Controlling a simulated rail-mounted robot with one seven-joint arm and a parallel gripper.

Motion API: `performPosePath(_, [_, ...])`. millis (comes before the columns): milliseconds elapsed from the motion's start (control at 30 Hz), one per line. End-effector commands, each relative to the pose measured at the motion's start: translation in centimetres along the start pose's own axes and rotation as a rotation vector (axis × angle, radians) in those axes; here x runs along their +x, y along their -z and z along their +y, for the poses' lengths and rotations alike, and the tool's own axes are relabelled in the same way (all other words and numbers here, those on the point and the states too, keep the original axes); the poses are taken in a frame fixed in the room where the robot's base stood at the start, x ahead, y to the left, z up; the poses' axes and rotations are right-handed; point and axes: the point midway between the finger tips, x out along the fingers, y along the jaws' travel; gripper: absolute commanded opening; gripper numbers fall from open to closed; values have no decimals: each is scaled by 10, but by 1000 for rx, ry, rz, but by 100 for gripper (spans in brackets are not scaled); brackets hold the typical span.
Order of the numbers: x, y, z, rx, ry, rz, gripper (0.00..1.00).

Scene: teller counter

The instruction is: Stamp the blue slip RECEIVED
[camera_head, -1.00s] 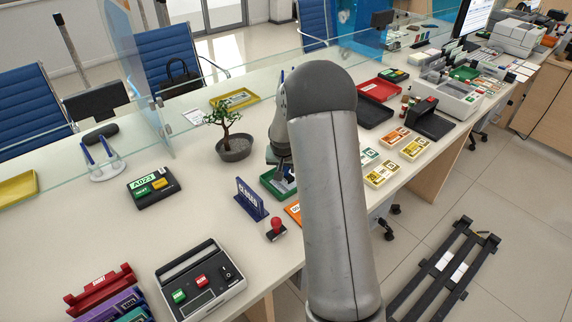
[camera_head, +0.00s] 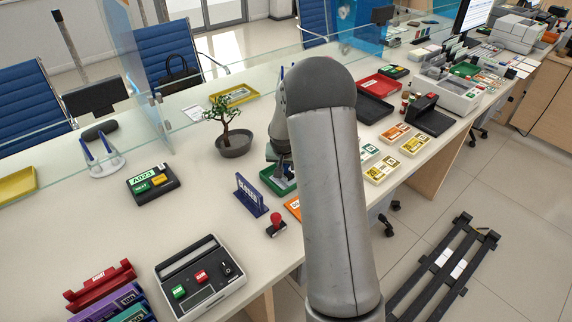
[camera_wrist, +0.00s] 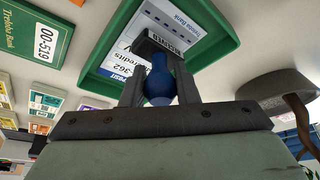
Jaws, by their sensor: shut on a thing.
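My gripper (camera_wrist: 160,88) is shut on the blue handle of a stamp (camera_wrist: 160,80) in the wrist view. The stamp's dark block is beyond the fingertips, over a white slip with blue bands (camera_wrist: 126,60). I cannot tell whether the block touches the slip. The slip lies in a green tray (camera_wrist: 97,60), partly covered by the stamp and fingers. In the head view, the green tray (camera_head: 268,181) is beside my arm, which hides most of my gripper and the slip.
A potted bonsai (camera_head: 235,146) stands close to the tray. A red-handled stamp (camera_head: 277,223) and a blue sign (camera_head: 250,195) stand nearer the front edge. Coloured card stacks (camera_head: 383,169) lie right of my arm.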

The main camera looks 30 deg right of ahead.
Motion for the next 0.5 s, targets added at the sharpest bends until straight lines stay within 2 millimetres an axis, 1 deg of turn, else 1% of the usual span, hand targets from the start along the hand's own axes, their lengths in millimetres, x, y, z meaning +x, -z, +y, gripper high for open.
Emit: performPosePath(500, [6, -3, 0, 0, 0, 0, 13])
